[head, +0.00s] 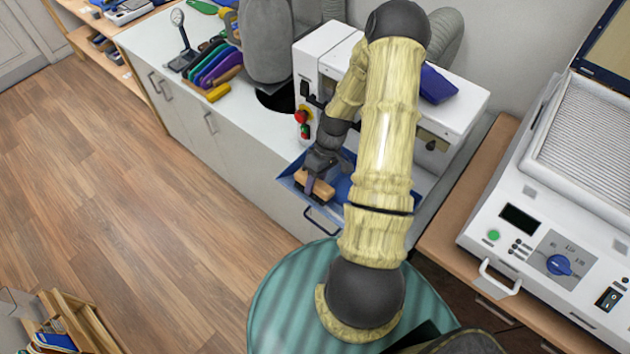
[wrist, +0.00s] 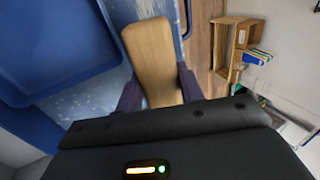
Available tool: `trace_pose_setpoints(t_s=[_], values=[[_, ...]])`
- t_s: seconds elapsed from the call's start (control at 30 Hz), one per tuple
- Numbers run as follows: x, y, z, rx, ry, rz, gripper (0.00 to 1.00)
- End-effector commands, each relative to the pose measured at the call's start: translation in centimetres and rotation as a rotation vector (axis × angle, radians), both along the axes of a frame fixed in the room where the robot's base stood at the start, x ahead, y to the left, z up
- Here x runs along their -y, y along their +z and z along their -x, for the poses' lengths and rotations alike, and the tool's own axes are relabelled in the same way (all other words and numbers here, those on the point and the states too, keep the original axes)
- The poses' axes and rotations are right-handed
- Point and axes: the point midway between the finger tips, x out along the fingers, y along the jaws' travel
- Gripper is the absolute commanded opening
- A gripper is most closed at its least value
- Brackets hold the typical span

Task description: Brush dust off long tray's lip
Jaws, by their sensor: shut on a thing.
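My gripper (head: 315,175) is shut on a wooden-backed brush (head: 315,187). In the wrist view the brush (wrist: 153,55) stands out between my two fingers (wrist: 155,92); its bristles are hidden. The long blue tray (head: 290,180) sits at the front of the white machine, below my gripper. In the wrist view its blue surface (wrist: 118,88) carries pale specks that look like dust, beside and under the brush. I cannot tell whether the bristles touch the lip. My arm hides part of the tray in the head view.
The white machine (head: 460,90) with red and green buttons stands behind the tray. A white heater unit (head: 550,230) stands at right. The wooden floor (head: 130,180) at left is clear.

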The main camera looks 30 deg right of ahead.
Motion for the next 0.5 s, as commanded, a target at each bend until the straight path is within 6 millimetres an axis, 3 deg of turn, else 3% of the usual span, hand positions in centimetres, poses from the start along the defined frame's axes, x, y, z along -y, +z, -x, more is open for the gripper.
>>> trace_pose_setpoints(t_s=[0.5], values=[[0.0,-0.89,-0.01,0.0,0.0,0.0,0.03]])
